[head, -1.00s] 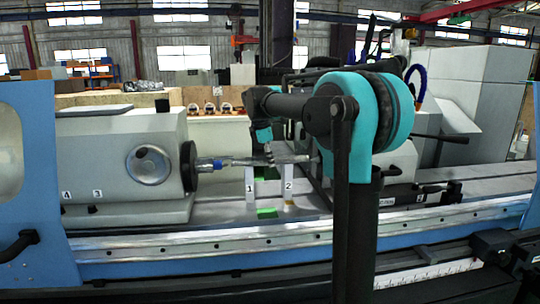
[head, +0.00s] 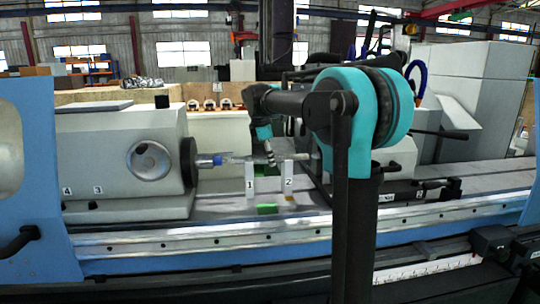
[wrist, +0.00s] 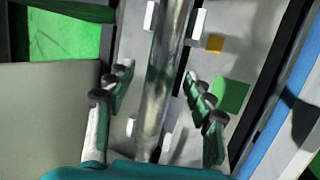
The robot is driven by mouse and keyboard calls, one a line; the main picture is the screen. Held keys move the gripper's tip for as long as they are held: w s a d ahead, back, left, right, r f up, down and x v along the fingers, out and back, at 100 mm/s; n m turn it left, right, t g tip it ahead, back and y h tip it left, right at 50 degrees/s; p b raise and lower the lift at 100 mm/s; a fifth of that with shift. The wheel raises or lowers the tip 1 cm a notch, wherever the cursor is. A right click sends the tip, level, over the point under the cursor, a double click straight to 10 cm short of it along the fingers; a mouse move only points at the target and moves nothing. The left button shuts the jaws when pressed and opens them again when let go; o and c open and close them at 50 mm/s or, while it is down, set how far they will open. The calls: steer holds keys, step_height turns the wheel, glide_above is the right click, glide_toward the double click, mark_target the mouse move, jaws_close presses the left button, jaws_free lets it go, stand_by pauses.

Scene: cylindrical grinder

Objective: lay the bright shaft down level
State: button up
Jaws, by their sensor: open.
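The bright shaft (head: 238,159) lies about level in the head view, along the machine between the headstock and tailstock. It passes over the white supports marked 1 (head: 250,181) and 2 (head: 288,175); exact contact is too small to tell. In the wrist view the shaft (wrist: 168,70) runs from top to bottom, with white support pieces (wrist: 198,22) on either side. My gripper (wrist: 158,76) is open, with fingers apart on both sides of the shaft and visible gaps. In the head view my gripper (head: 269,153) is at the shaft between the supports.
The grey headstock (head: 120,160) with its blue-tipped centre (head: 214,160) stands at left. The tailstock side at right is partly hidden by my arm. A green patch (head: 267,209) lies on the bed below. A blue-edged rail (head: 190,245) runs along the front.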

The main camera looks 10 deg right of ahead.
steer(key=shift+r, duration=0.1)
steer(key=v, duration=1.2)
